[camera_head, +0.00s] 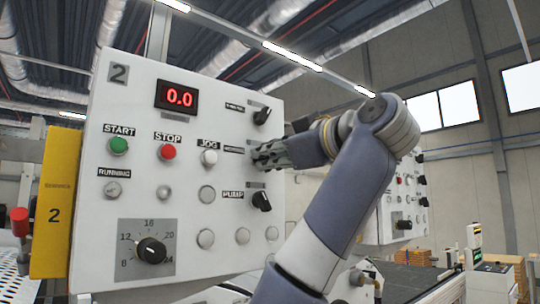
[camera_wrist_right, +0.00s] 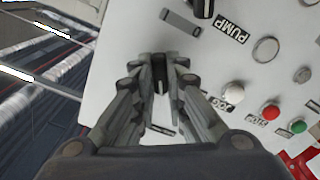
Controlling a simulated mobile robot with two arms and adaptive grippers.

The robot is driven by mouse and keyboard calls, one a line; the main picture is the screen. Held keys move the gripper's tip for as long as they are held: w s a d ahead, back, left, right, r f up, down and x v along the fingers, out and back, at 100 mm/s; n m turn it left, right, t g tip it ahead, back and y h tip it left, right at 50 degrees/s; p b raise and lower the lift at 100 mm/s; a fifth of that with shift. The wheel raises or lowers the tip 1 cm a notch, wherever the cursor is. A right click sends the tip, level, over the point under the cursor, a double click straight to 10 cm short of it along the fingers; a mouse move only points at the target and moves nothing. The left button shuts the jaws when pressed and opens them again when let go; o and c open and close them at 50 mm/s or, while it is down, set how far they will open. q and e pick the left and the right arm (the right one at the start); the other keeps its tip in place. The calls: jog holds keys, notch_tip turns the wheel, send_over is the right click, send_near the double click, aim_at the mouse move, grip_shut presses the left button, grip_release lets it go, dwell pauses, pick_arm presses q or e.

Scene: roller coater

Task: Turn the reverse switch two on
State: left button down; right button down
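The control panel marked 2 (camera_head: 226,258) faces me. In its right column, the black top knob (camera_head: 262,115) and the black PUMP knob (camera_head: 261,200) are clear of the gripper. The middle switch, which I take as the reverse switch, is hidden by my right gripper (camera_head: 266,155) in the head view; its label is too small to read. In the right wrist view the dark switch knob (camera_wrist_right: 160,75) fills the narrow gap between the fingertips of my right gripper (camera_wrist_right: 161,66), which look closed against both sides. My left gripper is not in view.
The panel also has a green START button (camera_head: 118,146), a red STOP button (camera_head: 167,152), a white JOG button (camera_head: 209,158) and a dial (camera_head: 151,250). A red 0.0 display (camera_head: 177,98) is lit. A second panel (camera_head: 402,210) stands behind my right arm.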

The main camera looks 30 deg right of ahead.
jog(key=shift+f+m+b, duration=0.15)
jog(key=shift+m+b, duration=0.75)
jog(key=shift+m, duration=0.4)
jog(key=m+b, duration=0.1)
jog(key=m, duration=0.1)
jog(key=shift+m, duration=0.3)
jog(key=m+b, duration=0.2)
jog(key=m, duration=0.1)
jog(key=shift+m+b, duration=0.4)
jog(key=shift+m, duration=1.4)
jog(key=shift+r+m, duration=0.2)
jog(key=shift+m, duration=0.1)
jog(key=c, duration=1.6)
grip_release()
jog(key=shift+w, duration=0.15)
